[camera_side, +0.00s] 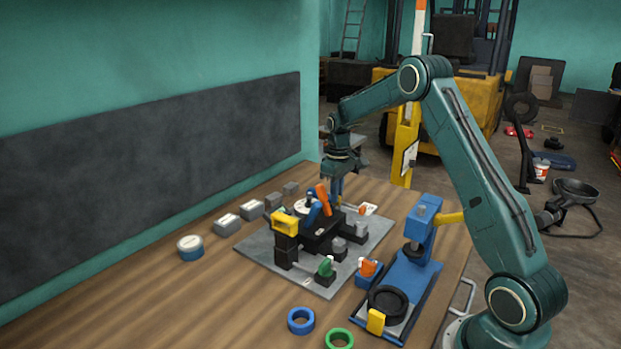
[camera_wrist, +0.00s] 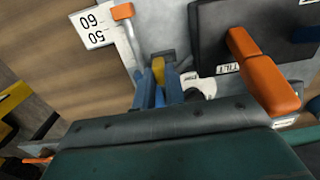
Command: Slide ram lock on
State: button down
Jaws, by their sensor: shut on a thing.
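My gripper (camera_side: 337,190) points down behind the black mechanism (camera_side: 318,238) on the grey plate (camera_side: 262,247). In the wrist view, the blue fingers of my gripper (camera_wrist: 158,88) are closed on a small yellow piece (camera_wrist: 158,70); I cannot tell whether this is the ram lock. A dark grey block (camera_wrist: 164,57) lies just past the fingertips. A grey rod with an orange end (camera_wrist: 122,12) runs toward it. An orange lever (camera_wrist: 265,80) by a TILT label stands to the right; it also shows in the side view (camera_side: 322,198).
A blue fixture (camera_side: 425,280) with a black disc stands right of the plate. A blue ring (camera_side: 301,321) and a green ring (camera_side: 339,339) lie in front. A white-topped can (camera_side: 190,247) and several grey boxes are at left. The wood at front left is clear.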

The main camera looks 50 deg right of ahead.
jog(key=c, duration=1.4)
grip_release()
jog(key=shift+c, duration=0.2)
jog(key=shift+r, duration=0.1)
notch_tip(320, 180, up, 14)
jog(key=shift+a, duration=0.1)
